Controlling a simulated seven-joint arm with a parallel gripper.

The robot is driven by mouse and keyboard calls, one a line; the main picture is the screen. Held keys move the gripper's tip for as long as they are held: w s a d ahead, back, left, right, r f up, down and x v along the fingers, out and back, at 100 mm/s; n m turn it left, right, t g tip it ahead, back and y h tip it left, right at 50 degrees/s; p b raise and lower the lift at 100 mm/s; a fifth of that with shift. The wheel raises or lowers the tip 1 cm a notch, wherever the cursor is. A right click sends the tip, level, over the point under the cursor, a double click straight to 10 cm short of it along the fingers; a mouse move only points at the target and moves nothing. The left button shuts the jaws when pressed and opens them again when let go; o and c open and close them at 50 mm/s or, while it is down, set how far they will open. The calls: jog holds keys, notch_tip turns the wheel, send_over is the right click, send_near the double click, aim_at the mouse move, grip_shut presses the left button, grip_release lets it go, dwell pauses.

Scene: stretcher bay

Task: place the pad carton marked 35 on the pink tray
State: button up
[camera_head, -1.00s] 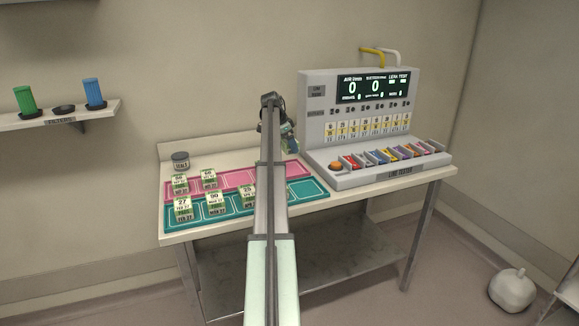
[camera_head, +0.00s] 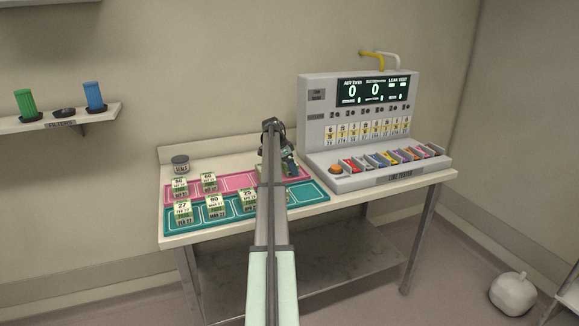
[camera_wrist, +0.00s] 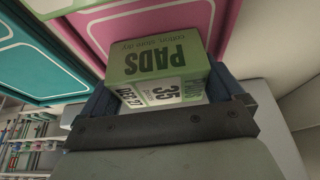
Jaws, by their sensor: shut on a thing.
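The pad carton marked 35 (camera_wrist: 160,68), green and white with PADS on one face, sits between my gripper's fingers (camera_wrist: 165,95) in the wrist view. My gripper is shut on it. In the head view my gripper (camera_head: 284,160) is low over the right part of the pink tray (camera_head: 236,181), partly hidden behind my arm. The tray's pink surface with white outlines shows just beyond the carton in the wrist view. I cannot tell whether the carton touches the tray. Two other cartons stand at the pink tray's left end.
A teal tray (camera_head: 308,191) in front holds cartons marked 27 (camera_head: 183,212), 90 (camera_head: 214,207) and 25 (camera_head: 248,202). A jar (camera_head: 180,164) stands behind the pink tray. The line tester (camera_head: 352,181) stands close on the right.

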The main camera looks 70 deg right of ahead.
jog(key=o, duration=0.8)
jog(key=shift+f, duration=0.15)
jog(key=v, duration=1.2)
jog(key=shift+r, duration=0.2)
